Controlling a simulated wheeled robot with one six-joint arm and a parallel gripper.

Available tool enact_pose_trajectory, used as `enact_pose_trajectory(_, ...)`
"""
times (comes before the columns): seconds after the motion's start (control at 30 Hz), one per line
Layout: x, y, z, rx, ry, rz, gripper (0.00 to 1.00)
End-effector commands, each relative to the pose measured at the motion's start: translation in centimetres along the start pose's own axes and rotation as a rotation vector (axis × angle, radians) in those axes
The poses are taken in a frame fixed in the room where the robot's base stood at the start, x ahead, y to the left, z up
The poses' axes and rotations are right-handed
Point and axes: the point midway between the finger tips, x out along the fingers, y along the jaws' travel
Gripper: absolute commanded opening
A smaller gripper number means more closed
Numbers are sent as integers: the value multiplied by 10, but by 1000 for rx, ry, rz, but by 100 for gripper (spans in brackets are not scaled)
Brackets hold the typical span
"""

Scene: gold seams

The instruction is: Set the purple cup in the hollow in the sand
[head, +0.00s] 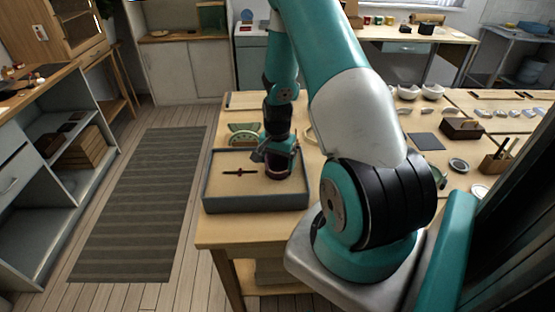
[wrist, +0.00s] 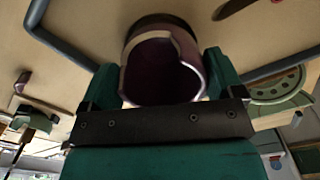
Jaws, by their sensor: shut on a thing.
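The purple cup (wrist: 160,85) is between my gripper's fingers, seen into its dark inside, with a pale edge and an uneven, notched rim. In the head view it shows as a dark shape (head: 278,172) under my gripper (head: 279,152). My gripper (wrist: 162,78) is shut on the cup, one finger on each side. The cup is over the right part of the sand tray (head: 256,202), low down; I cannot tell whether it touches the sand. I cannot make out the hollow; the cup and gripper hide part of the sand.
A thin dark brown piece (head: 240,172) lies on the sand left of the cup. The tray's raised grey walls surround it. A green patterned piece (head: 244,132) lies behind the tray, also in the wrist view (wrist: 277,86). Bowls (head: 432,91) and a brown box (head: 461,128) stand further right.

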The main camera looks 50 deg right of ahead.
Motion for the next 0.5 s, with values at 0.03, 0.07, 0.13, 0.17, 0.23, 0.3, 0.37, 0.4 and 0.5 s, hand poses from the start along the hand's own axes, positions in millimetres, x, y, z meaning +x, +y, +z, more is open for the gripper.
enact_pose_trajectory(0.03, 1, 0, 0, 0, 0, 0, 66)
enact_pose_trajectory(0.07, 1, 0, 0, 0, 0, 0, 66)
enact_pose_trajectory(0.13, 1, 0, 0, 0, 0, 0, 66)
enact_pose_trajectory(0.17, 2, 0, 0, 0, 0, 0, 66)
enact_pose_trajectory(0.23, 2, 0, 0, 0, 1, 0, 66)
enact_pose_trajectory(0.3, 2, 0, 0, 0, 1, 0, 66)
enact_pose_trajectory(0.37, 2, 0, 0, 0, 0, 0, 66)
enact_pose_trajectory(0.4, 2, 0, 0, 0, 0, 0, 66)
enact_pose_trajectory(0.5, 2, 0, 0, 0, 0, 0, 100)
